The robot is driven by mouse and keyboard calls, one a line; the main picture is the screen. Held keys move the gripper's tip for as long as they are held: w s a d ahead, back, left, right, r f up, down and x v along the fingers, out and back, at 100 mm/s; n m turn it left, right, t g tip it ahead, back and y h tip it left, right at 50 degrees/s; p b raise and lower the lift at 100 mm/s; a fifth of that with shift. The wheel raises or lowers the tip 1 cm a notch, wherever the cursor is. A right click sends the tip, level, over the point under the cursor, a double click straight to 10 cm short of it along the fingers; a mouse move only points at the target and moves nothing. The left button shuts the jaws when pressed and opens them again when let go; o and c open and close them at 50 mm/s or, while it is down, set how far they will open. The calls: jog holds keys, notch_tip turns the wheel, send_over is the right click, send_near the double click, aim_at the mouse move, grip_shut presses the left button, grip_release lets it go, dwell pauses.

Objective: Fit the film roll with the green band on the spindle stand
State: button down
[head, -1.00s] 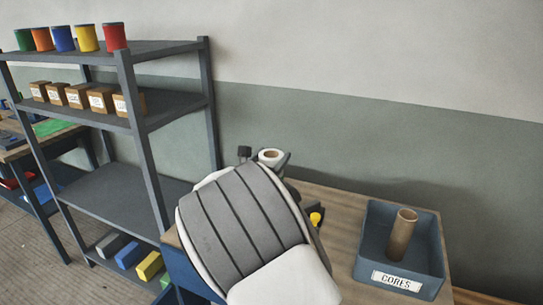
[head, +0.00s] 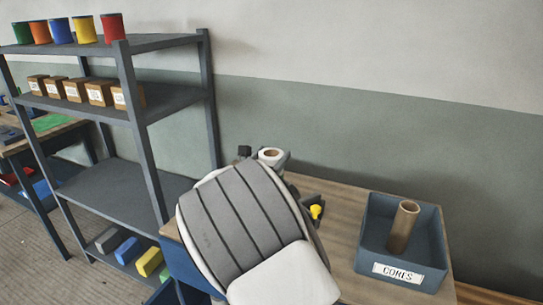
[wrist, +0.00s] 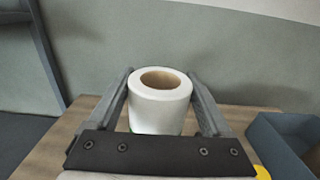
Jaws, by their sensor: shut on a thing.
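The white film roll (wrist: 158,112) with a brown core stands upright between the two fingers of my gripper (wrist: 161,80) in the wrist view. My gripper is shut on it. A trace of green shows low on the roll, mostly hidden by the gripper body. In the head view the top of the roll (head: 271,155) shows beyond my arm, over the wooden table (head: 343,205). I cannot tell whether the roll touches the table. I cannot make out the spindle stand in either view.
A blue bin labelled CORES (head: 405,276) holds an upright brown tube (head: 402,226) at the table's right. A small yellow object (head: 316,211) shows beside my arm. A grey shelf rack (head: 135,130) with cans and boxes stands left. Bare table lies between arm and bin.

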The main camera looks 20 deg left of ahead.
jog(key=shift+f+b, duration=2)
jog(key=shift+f, duration=0.6)
grip_release()
jog(key=shift+f, duration=0.1)
jog(key=s+a, duration=0.1)
jog(key=s, duration=1.6)
jog(key=shift+s+a, duration=0.15)
jog(key=shift+s, duration=0.1)
